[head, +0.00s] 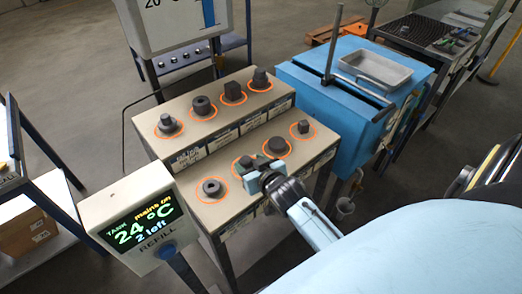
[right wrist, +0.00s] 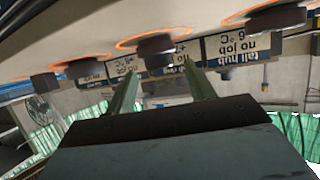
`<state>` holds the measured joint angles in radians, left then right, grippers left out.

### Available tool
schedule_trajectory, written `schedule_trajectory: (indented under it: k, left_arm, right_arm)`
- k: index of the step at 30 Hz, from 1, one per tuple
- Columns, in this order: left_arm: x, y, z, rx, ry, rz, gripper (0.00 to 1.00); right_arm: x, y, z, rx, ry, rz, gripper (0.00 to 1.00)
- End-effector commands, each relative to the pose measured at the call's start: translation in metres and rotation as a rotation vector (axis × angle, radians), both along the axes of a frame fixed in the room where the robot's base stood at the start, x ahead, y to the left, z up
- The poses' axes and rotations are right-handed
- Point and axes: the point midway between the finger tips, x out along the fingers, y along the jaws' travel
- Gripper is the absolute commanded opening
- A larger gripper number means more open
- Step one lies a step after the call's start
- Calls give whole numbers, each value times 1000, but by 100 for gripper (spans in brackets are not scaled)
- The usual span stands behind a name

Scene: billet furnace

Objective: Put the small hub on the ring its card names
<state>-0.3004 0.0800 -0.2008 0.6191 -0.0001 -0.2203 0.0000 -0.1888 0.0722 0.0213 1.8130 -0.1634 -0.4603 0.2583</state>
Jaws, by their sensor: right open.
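A two-step stand (head: 150,143) carries several dark steel parts, each inside an orange ring. On the upper step are a flanged hub (head: 168,124), a round part (head: 202,106), a block (head: 233,91) and another hub-like part (head: 260,80). Which one is the small hub I cannot tell. My right gripper (head: 262,178) is at the lower step, beside its front row, open and apparently empty. In the right wrist view its fingers (right wrist: 160,90) are spread below a dark part (right wrist: 156,46). Cards line the step fronts; one card (right wrist: 243,48) reads "tall hub no job", upside down. My left gripper is out of view.
The lower step holds a round part (head: 212,187), a hexagonal part (head: 277,146) and a small block (head: 303,127). A display (head: 145,230) reads "TANK 24 °C, mains on, 2 left, REFILL". A blue tank (head: 335,100) with a grey tray (head: 375,69) stands right.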

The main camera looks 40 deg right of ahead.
Motion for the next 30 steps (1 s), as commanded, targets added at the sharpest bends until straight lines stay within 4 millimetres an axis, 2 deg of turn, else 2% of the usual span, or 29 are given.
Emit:
schedule_trajectory:
  k: [9, 15, 21, 30]
  left_arm:
    - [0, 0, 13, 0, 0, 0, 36]
    - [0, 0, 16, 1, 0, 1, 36]
    - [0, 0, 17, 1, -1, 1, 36]
    - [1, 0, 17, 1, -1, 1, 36]
  right_arm:
    - [-62, 7, 27, 0, 2, 0, 54]
    - [-88, 10, 38, 0, 1, 0, 54]
    - [-97, 11, 42, 0, -1, -1, 54]
    - [-98, 11, 42, -1, 2, -1, 54]
